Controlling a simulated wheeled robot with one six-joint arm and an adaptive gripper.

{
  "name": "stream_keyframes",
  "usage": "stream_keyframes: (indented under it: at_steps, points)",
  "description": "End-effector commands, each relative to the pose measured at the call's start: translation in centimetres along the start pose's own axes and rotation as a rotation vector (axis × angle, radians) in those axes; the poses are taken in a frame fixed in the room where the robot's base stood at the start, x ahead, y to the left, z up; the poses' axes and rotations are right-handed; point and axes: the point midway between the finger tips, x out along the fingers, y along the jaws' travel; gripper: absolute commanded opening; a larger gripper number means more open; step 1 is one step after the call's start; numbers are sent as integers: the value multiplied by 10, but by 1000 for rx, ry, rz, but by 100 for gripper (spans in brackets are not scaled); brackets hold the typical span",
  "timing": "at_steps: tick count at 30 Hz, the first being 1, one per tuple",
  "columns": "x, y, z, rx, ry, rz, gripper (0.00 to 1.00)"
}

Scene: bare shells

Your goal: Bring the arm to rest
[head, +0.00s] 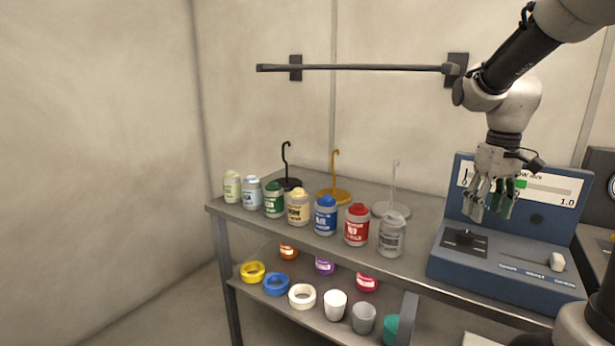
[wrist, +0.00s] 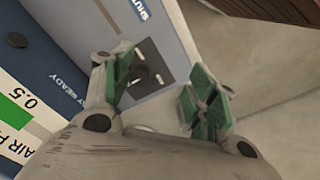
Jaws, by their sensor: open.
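My gripper (head: 490,208) hangs from my arm at the right of the head view, fingers pointing down. It is in front of the display of a blue machine (head: 500,262) and above its left part. In the wrist view, the two green-padded fingers of my gripper (wrist: 160,92) are spread apart with nothing between them. The blue machine (wrist: 75,35) fills the upper left of that view, with its dark square plate seen beside the left finger. My gripper appears apart from the machine.
Several labelled bottles (head: 325,216) stand along the shelf unit's top (head: 410,262). Three hooked stands, including an orange one (head: 335,195), are behind them. Tape rings (head: 302,297) and cups are on the lower shelf. A dark bar (head: 360,67) is on the wall. Open floor lies left.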

Motion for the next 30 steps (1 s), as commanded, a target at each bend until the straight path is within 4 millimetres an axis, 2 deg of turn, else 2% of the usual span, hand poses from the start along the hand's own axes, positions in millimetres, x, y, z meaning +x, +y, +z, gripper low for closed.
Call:
stream_keyframes:
  at_steps: [1, 9, 12, 15, 21, 27, 28, 30]
  points:
    - [-4, -7, 16, 38, 17, 4, 58]
    - [-16, -45, 109, 208, 156, 18, 58]
    - [-18, -56, 138, 213, 223, 21, 58]
    - [-20, -63, 156, 195, 282, 25, 58]
    - [-36, -68, 164, 175, 370, 30, 58]
    - [-37, -69, 164, 169, 376, 30, 58]
    - [-37, -69, 164, 169, 375, 30, 56]
    - [-37, -69, 164, 169, 375, 30, 44]
